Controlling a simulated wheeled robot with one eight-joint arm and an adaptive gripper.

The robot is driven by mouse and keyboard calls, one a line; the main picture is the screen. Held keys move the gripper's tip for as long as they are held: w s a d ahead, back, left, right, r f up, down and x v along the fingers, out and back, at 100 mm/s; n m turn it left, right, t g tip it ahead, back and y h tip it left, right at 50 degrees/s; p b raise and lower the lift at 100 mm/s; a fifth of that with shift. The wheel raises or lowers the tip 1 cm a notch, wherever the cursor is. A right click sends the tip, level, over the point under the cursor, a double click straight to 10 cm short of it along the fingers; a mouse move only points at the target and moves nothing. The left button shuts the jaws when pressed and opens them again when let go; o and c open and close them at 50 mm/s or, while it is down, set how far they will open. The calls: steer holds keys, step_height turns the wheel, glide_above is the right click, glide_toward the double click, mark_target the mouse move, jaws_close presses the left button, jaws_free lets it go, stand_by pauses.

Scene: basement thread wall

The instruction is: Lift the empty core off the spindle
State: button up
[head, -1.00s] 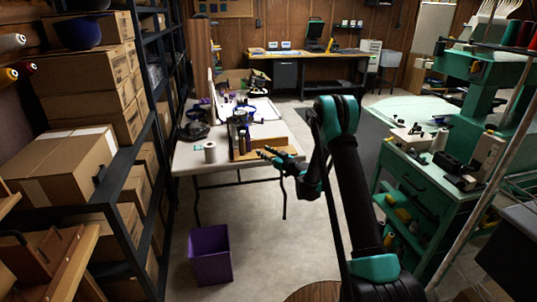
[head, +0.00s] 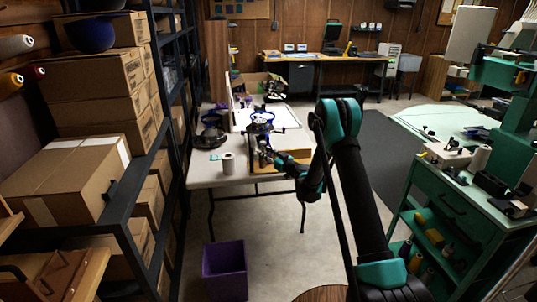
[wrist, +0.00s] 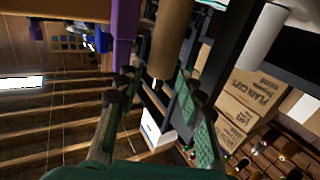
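A brown cardboard tube, which looks like the empty core (wrist: 172,38), stands ahead of my gripper in the wrist view. Its near end appears between the lines of the two fingers, with a gap to each. A purple spool (wrist: 123,28) is close on its left and a white spool (wrist: 265,38) is farther right. My gripper (wrist: 152,105) is open and holds nothing. In the head view my gripper (head: 264,156) is over the front of the white table (head: 235,182). I cannot make out the core or its spindle clearly there.
A white roll (head: 228,163) stands on the table left of my gripper. A purple bin (head: 225,270) is on the floor in front. Shelves with boxes (head: 65,180) line the left; a green machine cabinet (head: 465,215) is at right.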

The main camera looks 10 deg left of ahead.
steer(key=shift+w+a, duration=0.45)
steer(key=shift+c, duration=0.3)
jaws_close()
step_height(320, 180, up, 14)
stand_by(1.2)
steer(key=shift+r, duration=1.95)
